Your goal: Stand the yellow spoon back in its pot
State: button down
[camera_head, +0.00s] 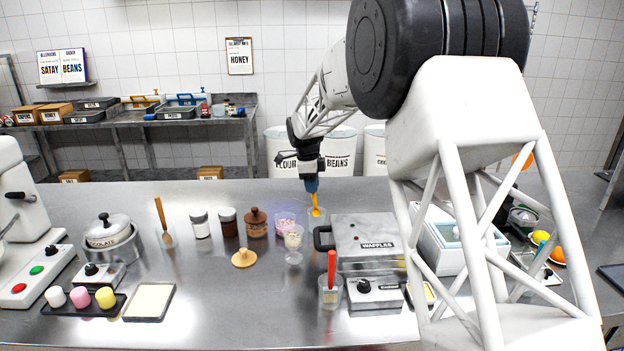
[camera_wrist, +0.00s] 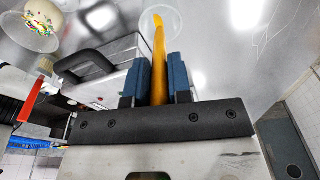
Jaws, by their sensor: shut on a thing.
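The yellow spoon (camera_head: 315,203) is held upright, pointing down from my gripper (camera_head: 311,185), behind the waffle maker. My gripper, with blue fingers, is shut on the spoon; in the wrist view the spoon (camera_wrist: 159,48) runs out between the fingers (camera_wrist: 159,80). A clear pot (camera_head: 317,219) stands on the counter at the spoon's lower end. In the wrist view the spoon's far end overlaps the round clear pot (camera_wrist: 174,17). I cannot tell how deep the spoon's end is in the pot.
The waffle maker (camera_head: 366,241) stands just in front and to the right. A wooden spoon (camera_head: 161,215) stands farther left.

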jog(key=shift+f, duration=1.75)
jog(key=c, duration=1)
grip_release()
jog(key=shift+o, duration=0.2)
jog(key=shift+a+r, duration=0.15)
jog(key=shift+r, duration=1.1)
jog(key=shift+a+r, duration=0.2)
jog(key=shift+r, duration=1.1)
jog(key=shift+a+r, duration=0.15)
jog(key=shift+r, duration=1.1)
